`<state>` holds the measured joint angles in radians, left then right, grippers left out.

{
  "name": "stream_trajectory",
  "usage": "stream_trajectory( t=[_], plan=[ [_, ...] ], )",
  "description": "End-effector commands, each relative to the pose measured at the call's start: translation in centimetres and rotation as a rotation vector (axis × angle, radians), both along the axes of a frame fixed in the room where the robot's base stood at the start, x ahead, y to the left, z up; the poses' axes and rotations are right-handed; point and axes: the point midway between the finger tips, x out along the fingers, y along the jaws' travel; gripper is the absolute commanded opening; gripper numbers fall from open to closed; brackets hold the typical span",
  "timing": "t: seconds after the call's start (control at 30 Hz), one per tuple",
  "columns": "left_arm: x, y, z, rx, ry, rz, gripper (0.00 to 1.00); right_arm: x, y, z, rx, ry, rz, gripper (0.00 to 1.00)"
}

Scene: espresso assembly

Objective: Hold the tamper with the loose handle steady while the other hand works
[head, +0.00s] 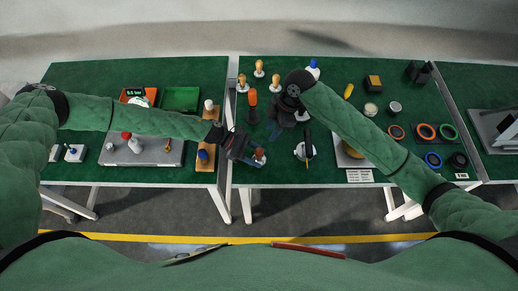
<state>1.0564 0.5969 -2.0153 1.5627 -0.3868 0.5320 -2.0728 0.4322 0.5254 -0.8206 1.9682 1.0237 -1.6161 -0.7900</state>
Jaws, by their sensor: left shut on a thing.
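My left gripper (255,155) is low over the front left part of the right-hand green table. It is shut on a small tamper (260,153) with a reddish-orange handle, which shows just at its fingertips. The lower part of the tamper is mostly hidden by the fingers, so I cannot tell whether it touches the table. My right gripper (274,131) hangs behind and to the right of the left one, apart from the tamper. Its fingers are small and dark, and I cannot tell their opening.
A tall orange-handled tool (252,103) stands just behind my grippers. A white round piece with a black handle (304,150) is to the right. Several wooden-knobbed pieces (259,68) stand at the back. Coloured rings (426,131) lie at right. A gap separates the tables.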

Motion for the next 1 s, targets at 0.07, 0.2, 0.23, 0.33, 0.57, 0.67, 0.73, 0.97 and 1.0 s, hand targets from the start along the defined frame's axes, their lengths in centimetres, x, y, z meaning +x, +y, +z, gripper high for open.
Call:
stream_trajectory(
  t=[0.07, 0.2, 0.23, 0.33, 0.57, 0.67, 0.73, 0.97, 1.0],
  plan=[
    [0.0, 0.1, -0.1, 0.001, 0.001, 0.000, 0.37, 0.0, 0.0, 0.0, 0.010, -0.024, 0.060, 0.38],
    [0.0, 0.1, -0.1, 0.001, 0.001, 0.000, 0.37, 0.0, 0.0, 0.0, 0.022, -0.052, 0.131, 0.38],
    [0.0, 0.1, -0.1, 0.001, 0.001, 0.000, 0.37, 0.0, 0.0, 0.0, 0.023, -0.055, 0.140, 0.38],
    [0.0, 0.1, -0.1, 0.001, 0.001, 0.000, 0.37, -0.1, 0.2, -0.4, 0.025, -0.060, 0.155, 0.38],
    [0.0, 0.1, -0.1, 0.001, 0.001, 0.000, 0.37, -0.5, 1.2, -3.1, 0.026, -0.059, 0.156, 0.38],
    [0.0, 0.1, -0.1, 0.001, 0.001, 0.000, 0.37, -0.8, 1.9, -4.7, 0.025, -0.057, 0.156, 0.38],
    [0.0, 0.1, -0.1, 0.001, 0.001, 0.000, 0.37, -0.9, 2.3, -5.8, 0.026, -0.058, 0.155, 0.38],
    [0.0, 0.1, -0.1, 0.001, 0.001, 0.000, 0.37, -1.4, 3.5, -9.1, 0.025, -0.058, 0.155, 0.38],
    [0.0, 0.1, -0.1, 0.001, 0.001, 0.000, 0.37, -1.5, 3.7, -9.6, 0.026, -0.059, 0.154, 0.38]
  ],
)
